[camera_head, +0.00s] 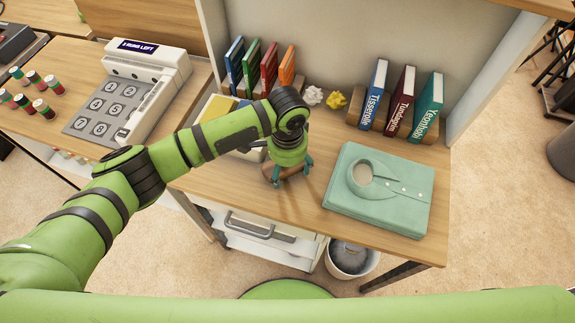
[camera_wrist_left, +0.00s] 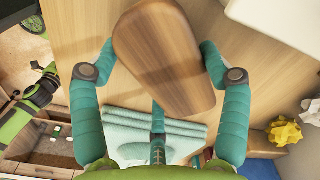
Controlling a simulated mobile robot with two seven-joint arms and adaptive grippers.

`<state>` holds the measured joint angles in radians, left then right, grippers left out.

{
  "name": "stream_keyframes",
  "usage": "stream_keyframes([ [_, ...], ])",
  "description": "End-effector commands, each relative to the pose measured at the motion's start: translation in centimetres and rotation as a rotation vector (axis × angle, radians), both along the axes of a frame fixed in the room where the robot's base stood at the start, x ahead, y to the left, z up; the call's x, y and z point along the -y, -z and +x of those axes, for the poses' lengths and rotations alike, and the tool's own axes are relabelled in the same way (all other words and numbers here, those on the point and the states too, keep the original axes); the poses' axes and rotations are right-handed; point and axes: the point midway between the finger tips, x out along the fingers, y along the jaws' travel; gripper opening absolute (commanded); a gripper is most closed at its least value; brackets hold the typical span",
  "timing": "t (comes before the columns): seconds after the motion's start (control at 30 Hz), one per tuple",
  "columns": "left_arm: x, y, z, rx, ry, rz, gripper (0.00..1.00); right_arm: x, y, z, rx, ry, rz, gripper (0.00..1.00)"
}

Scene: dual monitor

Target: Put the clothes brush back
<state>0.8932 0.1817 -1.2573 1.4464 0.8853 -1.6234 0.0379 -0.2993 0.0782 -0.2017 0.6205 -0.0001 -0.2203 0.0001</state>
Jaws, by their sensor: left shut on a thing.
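My left gripper (camera_head: 287,178) points down over the desk, left of the folded shirt. It is shut on the clothes brush (camera_head: 296,171), seen only as a small brown part under the fingers. In the left wrist view the brush (camera_wrist_left: 165,62) is a long rounded brown wooden body between the teal fingers (camera_wrist_left: 218,75). Its underside is hidden. I cannot tell whether it touches the desk. My right gripper is not in view.
A folded teal shirt (camera_head: 400,206) lies to the right on the desk (camera_head: 240,188). Books (camera_head: 402,97) and crumpled paper (camera_head: 336,100) stand behind. A label machine (camera_head: 131,93) is at left. A bin (camera_head: 350,262) stands below the front edge.

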Motion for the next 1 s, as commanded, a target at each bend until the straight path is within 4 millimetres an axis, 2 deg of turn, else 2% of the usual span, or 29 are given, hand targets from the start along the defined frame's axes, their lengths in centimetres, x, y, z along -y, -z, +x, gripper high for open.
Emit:
stream_keyframes([
  [0.1, 0.0, 0.3, 0.0, -0.001, 0.0, 0.0, 0.5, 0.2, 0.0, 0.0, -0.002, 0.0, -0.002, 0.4],
  [0.13, 0.0, 0.3, 0.0, 0.0, 0.001, -0.001, 0.88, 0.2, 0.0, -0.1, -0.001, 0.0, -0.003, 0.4],
  [0.17, 0.0, 0.3, 0.0, 0.0, 0.001, -0.001, 1.0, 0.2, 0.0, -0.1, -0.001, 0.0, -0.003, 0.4],
  [0.53, 0.0, 0.2, 0.0, 0.0, 0.0, 0.0, 1.0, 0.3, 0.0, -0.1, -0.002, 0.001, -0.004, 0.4],
  [0.67, 0.0, -0.5, 0.0, 0.0, 0.0, 0.0, 1.0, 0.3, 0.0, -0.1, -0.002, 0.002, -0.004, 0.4],
  [0.77, 0.0, -2.0, 0.0, 0.001, 0.001, -0.002, 1.0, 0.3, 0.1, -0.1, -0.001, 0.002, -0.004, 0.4],
  [1.0, 0.1, -7.3, 0.1, 0.003, 0.001, -0.003, 1.0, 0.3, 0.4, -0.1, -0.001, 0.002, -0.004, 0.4],
])
